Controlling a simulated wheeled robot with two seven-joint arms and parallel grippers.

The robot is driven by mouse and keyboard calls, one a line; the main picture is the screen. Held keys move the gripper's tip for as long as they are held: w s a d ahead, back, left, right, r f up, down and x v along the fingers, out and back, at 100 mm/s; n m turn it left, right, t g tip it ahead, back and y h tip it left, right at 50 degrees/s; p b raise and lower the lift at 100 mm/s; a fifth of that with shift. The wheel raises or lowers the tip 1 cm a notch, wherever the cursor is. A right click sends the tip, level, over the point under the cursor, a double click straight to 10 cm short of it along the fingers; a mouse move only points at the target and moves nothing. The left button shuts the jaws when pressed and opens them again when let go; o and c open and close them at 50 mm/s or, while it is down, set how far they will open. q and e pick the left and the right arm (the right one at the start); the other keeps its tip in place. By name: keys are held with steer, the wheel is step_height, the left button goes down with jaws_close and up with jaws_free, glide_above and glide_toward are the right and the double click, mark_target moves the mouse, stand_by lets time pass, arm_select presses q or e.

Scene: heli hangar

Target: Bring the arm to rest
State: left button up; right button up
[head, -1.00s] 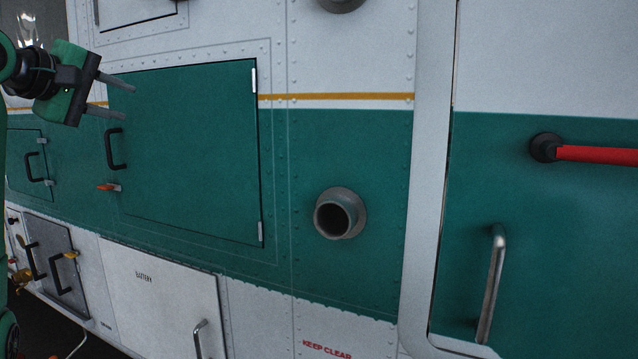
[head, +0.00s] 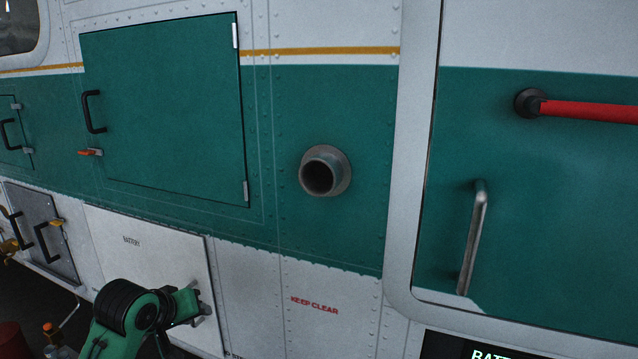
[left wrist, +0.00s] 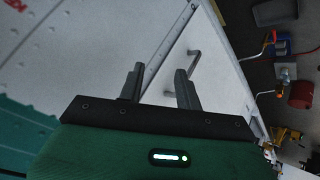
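My left arm comes in low at the bottom left of the head view, with the left gripper (head: 199,307) in front of the lower part of the white battery panel (head: 150,262). In the left wrist view the left gripper (left wrist: 160,88) has its two dark fingers apart with nothing between them. The battery panel's metal handle (left wrist: 195,66) shows beyond the fingers, not held. My right gripper is in neither view.
The helicopter side fills the head view. A green hatch (head: 165,115) with a black handle, a round pipe outlet (head: 322,172), a metal door handle (head: 473,240) and a red bar (head: 590,111) stick out. Dark floor and a red container (left wrist: 301,95) lie beyond.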

arm_select(q)
steer(key=s+d+f+m+g, duration=0.3)
steer(key=s+f, duration=1.3)
steer(key=f, duration=0.1)
steer(key=s+f+m+g+y, duration=0.1)
steer(key=s+f, duration=0.2)
steer(key=s, duration=0.6)
steer(key=s+f+m+g+y, duration=0.1)
steer(key=s+f+m, duration=0.15)
steer(key=s, duration=0.65)
step_height(320, 180, down, 34)
steer(key=s+r+g, duration=0.1)
steer(key=s+g, duration=0.1)
steer(key=s+a+f, duration=0.1)
steer(key=s+f, duration=0.8)
steer(key=s+a+f, duration=0.2)
steer(key=s+f, duration=0.7)
steer(key=shift+s+a+f+g, duration=0.15)
steer(key=shift+a+f+g, duration=0.15)
steer(key=shift+g, duration=0.1)
